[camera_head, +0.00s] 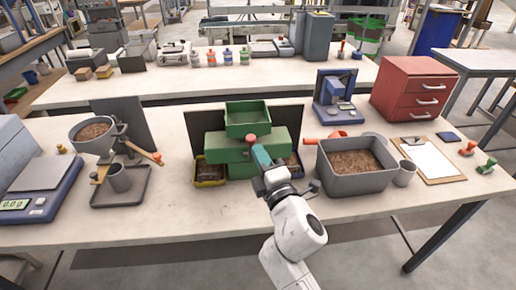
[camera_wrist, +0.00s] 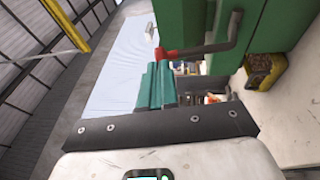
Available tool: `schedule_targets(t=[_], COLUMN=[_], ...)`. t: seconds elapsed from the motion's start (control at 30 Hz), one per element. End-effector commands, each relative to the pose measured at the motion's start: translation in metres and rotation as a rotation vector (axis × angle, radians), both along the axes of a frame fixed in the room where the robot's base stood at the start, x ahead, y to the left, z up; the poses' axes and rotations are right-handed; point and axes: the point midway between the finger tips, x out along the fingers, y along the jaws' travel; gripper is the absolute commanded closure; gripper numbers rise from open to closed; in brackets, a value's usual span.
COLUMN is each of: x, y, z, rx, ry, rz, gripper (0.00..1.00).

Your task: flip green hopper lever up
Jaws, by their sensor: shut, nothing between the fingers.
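The green hopper (camera_head: 247,118) sits on a green machine body in the middle of the table; its green side fills the upper right of the wrist view (camera_wrist: 265,25). The lever is a bent dark rod (camera_wrist: 215,46) with a red knob (camera_wrist: 165,53), which also shows in the head view (camera_head: 251,138). My gripper (camera_head: 260,153) is at the front of the machine, its teal fingers shut and empty. In the wrist view the fingertips (camera_wrist: 157,66) are close to the red knob; I cannot tell whether they touch it. My gripper hides part of the machine's front.
A grey pellet bin (camera_head: 357,183) and an orange-red scoop (camera_head: 325,138) are close on the right. A hopper stand (camera_head: 120,185) is at left. Table between stand and machine is clear.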

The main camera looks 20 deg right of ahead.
Motion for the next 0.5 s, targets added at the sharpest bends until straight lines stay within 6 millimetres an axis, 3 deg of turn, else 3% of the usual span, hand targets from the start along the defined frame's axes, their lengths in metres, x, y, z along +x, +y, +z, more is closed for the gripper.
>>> schedule_targets(t=[0.2,0.5], x=[0.0143,0.0151], y=[-0.0009,-0.0010], z=[0.0020,0.0017], rx=[0.000,0.001], ry=[0.000,0.000], rz=[0.000,0.000], gripper=[1.00,1.00])
